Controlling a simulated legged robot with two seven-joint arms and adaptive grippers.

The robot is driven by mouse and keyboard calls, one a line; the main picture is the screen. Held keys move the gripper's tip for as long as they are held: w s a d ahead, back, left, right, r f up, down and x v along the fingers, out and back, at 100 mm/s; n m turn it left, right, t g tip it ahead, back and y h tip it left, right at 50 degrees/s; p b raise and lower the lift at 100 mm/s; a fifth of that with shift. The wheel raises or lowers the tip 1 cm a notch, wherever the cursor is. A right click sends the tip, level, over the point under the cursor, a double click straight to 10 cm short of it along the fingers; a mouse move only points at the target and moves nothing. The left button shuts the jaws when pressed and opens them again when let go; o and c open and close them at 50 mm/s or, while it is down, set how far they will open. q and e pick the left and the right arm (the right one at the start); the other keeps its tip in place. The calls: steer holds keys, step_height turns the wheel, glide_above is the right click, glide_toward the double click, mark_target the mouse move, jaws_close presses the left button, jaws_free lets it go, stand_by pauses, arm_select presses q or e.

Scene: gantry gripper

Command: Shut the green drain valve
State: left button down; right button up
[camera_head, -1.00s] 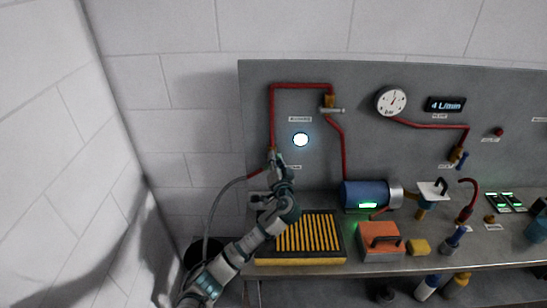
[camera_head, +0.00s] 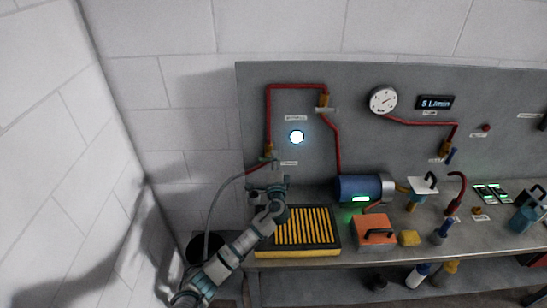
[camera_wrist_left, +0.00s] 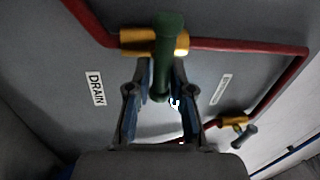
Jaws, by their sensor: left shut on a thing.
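The green drain valve handle (camera_wrist_left: 168,48) shows in the left wrist view on a brass body in a red pipe, beside the DRAIN label (camera_wrist_left: 95,88). The handle lies across the pipe there. My left gripper (camera_wrist_left: 161,68) has its two fingers on either side of the handle and is shut on it. In the head view the drain valve (camera_head: 268,154) is small at the left of the panel, and my left gripper (camera_head: 267,170) is just below it; its fingers are hard to make out there. My right gripper is not in view.
A grey hose (camera_head: 211,205) runs from the valve to a dark bucket (camera_head: 203,248). A yellow-framed grate (camera_head: 300,252), a blue motor (camera_head: 358,188) and an orange box (camera_head: 374,230) stand on the bench. A second brass valve (camera_head: 325,101) sits on the red pipe above.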

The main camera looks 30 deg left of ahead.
arm_select(q)
steer(key=shift+d+f+m, duration=0.1)
steer(key=shift+f+m, duration=0.05)
steer(key=shift+m, duration=0.55)
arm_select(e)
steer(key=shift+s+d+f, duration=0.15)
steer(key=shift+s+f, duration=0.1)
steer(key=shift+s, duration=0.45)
arm_select(q)
steer(key=c, duration=1.1)
jaws_free()
steer(key=shift+f, duration=0.1)
steer(key=shift+c, duration=0.2)
steer(key=shift+w, duration=0.15)
steer(key=shift+d, duration=0.1)
steer(key=v, duration=1.2)
